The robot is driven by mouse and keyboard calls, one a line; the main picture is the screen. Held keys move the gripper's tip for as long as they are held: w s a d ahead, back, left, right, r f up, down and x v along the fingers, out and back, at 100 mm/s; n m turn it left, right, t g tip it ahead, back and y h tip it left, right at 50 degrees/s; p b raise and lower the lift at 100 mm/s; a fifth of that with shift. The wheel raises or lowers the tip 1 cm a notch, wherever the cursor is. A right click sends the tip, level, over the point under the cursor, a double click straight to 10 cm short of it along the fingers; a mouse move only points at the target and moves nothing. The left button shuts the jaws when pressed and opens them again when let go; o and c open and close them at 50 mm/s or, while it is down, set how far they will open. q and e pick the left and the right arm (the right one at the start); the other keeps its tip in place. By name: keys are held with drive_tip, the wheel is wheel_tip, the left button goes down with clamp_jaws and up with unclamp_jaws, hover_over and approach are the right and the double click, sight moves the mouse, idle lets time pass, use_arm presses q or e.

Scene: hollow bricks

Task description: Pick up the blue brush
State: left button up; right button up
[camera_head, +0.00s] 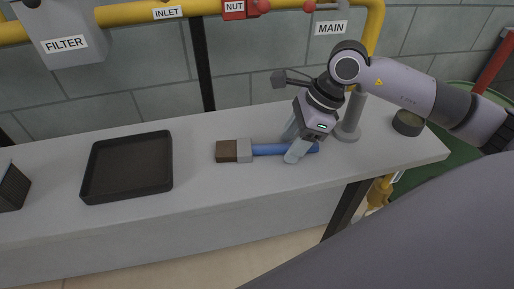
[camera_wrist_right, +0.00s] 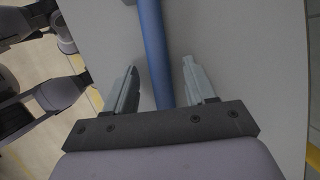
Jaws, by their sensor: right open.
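The blue brush lies flat on the grey bench. Its blue handle (camera_head: 270,149) points right, and its grey ferrule and brown bristles (camera_head: 228,151) point left. My right gripper (camera_head: 292,147) is over the handle, pointing down, with its fingers apart. In the right wrist view the handle (camera_wrist_right: 154,50) runs between the two open fingers (camera_wrist_right: 160,80) and appears to touch neither. The bristles are out of that view. My left gripper is not in view.
A black tray (camera_head: 128,193) stands left of the brush on the bench (camera_head: 205,185). A grey cylinder post on a round base (camera_head: 347,135) stands close right of my right gripper. A dark round container (camera_head: 408,123) is farther right. A black mesh holder (camera_head: 12,188) is at far left.

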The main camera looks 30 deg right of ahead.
clamp_jaws()
drive_tip(key=shift+r, duration=0.15)
